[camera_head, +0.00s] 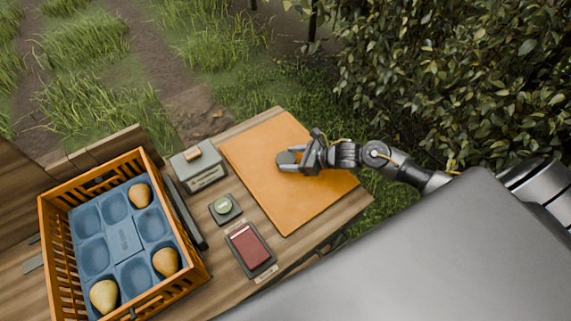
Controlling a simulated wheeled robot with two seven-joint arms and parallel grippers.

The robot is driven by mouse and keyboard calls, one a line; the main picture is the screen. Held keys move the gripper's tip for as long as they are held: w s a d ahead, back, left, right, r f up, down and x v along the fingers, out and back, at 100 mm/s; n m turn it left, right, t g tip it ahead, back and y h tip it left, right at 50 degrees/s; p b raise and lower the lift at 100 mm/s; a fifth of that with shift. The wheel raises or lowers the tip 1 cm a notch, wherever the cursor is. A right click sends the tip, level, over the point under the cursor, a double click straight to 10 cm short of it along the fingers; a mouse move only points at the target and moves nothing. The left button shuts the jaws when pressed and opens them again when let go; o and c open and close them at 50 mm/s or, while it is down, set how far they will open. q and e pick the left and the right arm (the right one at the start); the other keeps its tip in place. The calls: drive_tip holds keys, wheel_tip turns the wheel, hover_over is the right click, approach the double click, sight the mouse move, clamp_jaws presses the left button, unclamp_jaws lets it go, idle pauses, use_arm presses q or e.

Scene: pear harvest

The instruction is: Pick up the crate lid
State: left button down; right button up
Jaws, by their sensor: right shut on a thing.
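The crate lid (265,190) is a flat orange-brown board lying on the right part of the wooden table. A dark round knob (284,158) shows near its middle. My right gripper (290,161) reaches in from the right and is shut on the lid's knob. The lid looks flat; I cannot tell whether it is raised at all. The open orange crate (45,245) stands at the left, with a blue moulded insert (122,235) and three pears in its hollows. My left gripper is not in view.
A grey box (205,172) with a wooden handle, a small dark dish with a green thing (223,207) and a red booklet on a dark tray (250,248) lie between crate and lid. A dark bar (187,215) lies beside the crate. A leafy bush (440,70) stands behind my right arm.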

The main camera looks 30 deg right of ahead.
sight(292, 160)
drive_tip(key=shift+r, duration=0.15)
drive_tip(key=shift+r, duration=0.35)
wheel_tip(292, 160, up, 9)
drive_tip(key=b, duration=0.2)
drive_tip(key=s+a+r+n+g+y, duration=0.1)
drive_tip(key=s+a+r+n+g, duration=0.1)
drive_tip(key=s+a+r, duration=0.3)
wheel_tip(292, 160, up, 4)
drive_tip(key=shift+s+a+r+n+y, duration=0.2)
drive_tip(key=shift+s+r+n+y, duration=0.15)
drive_tip(key=shift+s, duration=0.8)
